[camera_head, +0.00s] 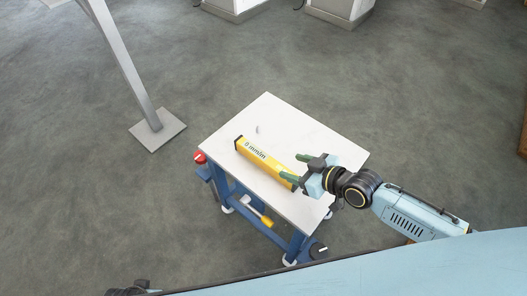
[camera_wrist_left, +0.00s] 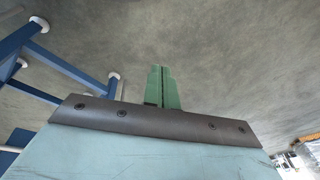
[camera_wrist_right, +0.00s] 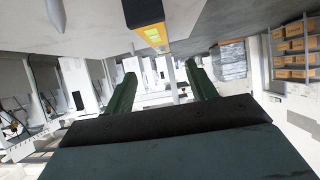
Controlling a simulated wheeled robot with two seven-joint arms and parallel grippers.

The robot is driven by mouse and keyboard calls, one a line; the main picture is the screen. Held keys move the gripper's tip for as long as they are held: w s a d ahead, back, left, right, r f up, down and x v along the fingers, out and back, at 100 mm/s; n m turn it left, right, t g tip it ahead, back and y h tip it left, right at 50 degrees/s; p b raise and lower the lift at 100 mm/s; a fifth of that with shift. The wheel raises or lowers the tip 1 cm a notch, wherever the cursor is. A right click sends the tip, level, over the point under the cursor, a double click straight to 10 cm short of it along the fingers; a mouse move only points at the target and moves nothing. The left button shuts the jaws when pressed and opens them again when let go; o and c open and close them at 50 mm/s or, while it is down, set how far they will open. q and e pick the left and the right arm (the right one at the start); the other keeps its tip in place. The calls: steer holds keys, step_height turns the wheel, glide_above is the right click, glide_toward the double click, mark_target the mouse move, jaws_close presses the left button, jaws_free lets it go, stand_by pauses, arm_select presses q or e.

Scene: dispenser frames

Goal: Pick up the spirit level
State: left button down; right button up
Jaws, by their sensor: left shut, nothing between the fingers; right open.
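The yellow spirit level (camera_head: 262,163) lies flat on the white tabletop (camera_head: 315,135) of a blue cart, slanting from upper left to lower right. My right gripper (camera_head: 295,168) is open at the level's lower right end, its two green fingers pointing toward it. In the right wrist view, the level's end (camera_wrist_right: 153,36) shows beyond and above the gap between the open fingers (camera_wrist_right: 161,68), which look empty. Contact with the level is not visible. My left gripper (camera_wrist_left: 162,88) is shut and empty, with bare floor beyond it.
A yellow-handled tool (camera_head: 264,218) rests on the cart's lower part. A red knob (camera_head: 200,157) is at the cart's left corner. A metal post (camera_head: 155,135) stands to the left.

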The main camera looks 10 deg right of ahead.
mark_target(266, 158)
steer(key=b+x, duration=0.3)
steer(key=x, duration=0.4)
steer(key=shift+a+f, duration=0.2)
steer(key=b+x, duration=0.2)
steer(key=x, duration=0.2)
steer(key=shift+d+f, duration=0.1)
steer(key=shift+d, duration=0.05)
steer(key=shift+w+a+f, duration=0.1)
steer(key=shift+w+a, duration=0.1)
steer(key=shift+w, duration=0.1)
arm_select(q)
steer(key=w+d+r+h, duration=0.1)
steer(key=d+r, duration=0.5)
steer(key=r, duration=0.7)
steer(key=shift+w+t, duration=0.4)
steer(key=shift+w, duration=0.2)
arm_select(e)
steer(key=shift+c, duration=0.2)
jaws_close()
